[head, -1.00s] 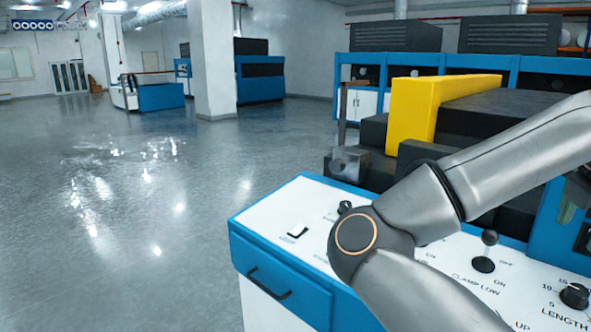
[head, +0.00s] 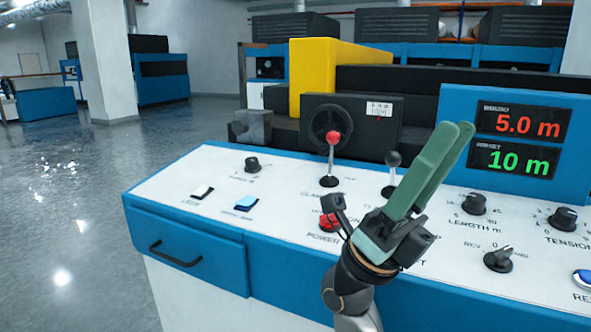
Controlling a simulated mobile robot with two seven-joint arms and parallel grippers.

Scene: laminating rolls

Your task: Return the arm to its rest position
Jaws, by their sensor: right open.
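My right gripper (head: 452,130), with two long green fingers, points up and to the right above the white control panel (head: 205,170). Its jaws are open, and nothing shows between them. The dark wrist and grey forearm come in from the bottom edge, right of centre. The gripper hides part of the panel and lies in front of the lower left of the display housing; contact cannot be told. My left gripper is not in view.
The panel carries a red-knobbed lever (head: 333,140), a black-knobbed lever (head: 393,160), a red power button (head: 328,221) and several dials. The display (head: 520,122) reads 5.0 m and 10 m. A yellow block (head: 312,75) stands behind. Open floor lies left.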

